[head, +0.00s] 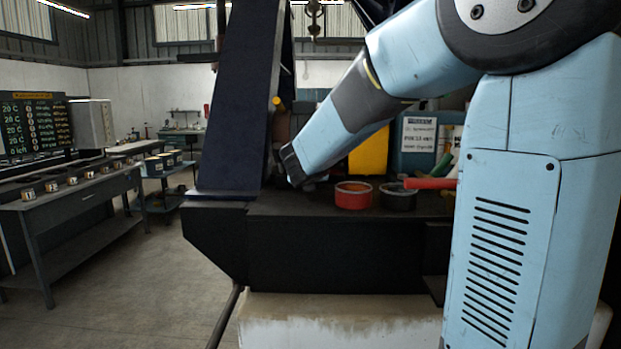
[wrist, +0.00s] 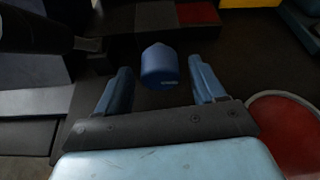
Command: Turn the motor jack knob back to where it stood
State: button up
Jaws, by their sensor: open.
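In the wrist view a blue rounded knob (wrist: 160,66) with faint pale lettering stands just beyond my gripper (wrist: 160,88). It looks like the motor jack knob, but no pointer or mark shows its angle. My gripper is open, with one blue finger to the left of the knob and one to the right. Dark gaps show between the knob and both fingers, and nothing is held. In the head view my arm reaches down to the dark bench top, and the fingers and knob cannot be made out there.
A red tin (head: 353,195) and a dark tin (head: 397,196) stand right of my arm's end; the red one also shows in the wrist view (wrist: 288,135). A tall dark panel (head: 235,100) rises on the left. A yellow container (head: 369,153) stands behind.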

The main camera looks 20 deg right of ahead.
jog(key=shift+c, duration=0.3)
jog(key=c, duration=1)
jog(key=shift+m+t+y, duration=0.4)
jog(key=shift+m+y, duration=0.5)
jog(key=shift+m, duration=0.4)
jog(key=shift+d+m+t+y, duration=0.1)
jog(key=shift+m+t+y, duration=0.3)
jog(key=shift+m+y, duration=0.65)
jog(key=shift+d+m, duration=0.1)
jog(key=shift+m, duration=0.55)
jog(key=o, duration=1.1)
jog(key=shift+c, duration=0.2)
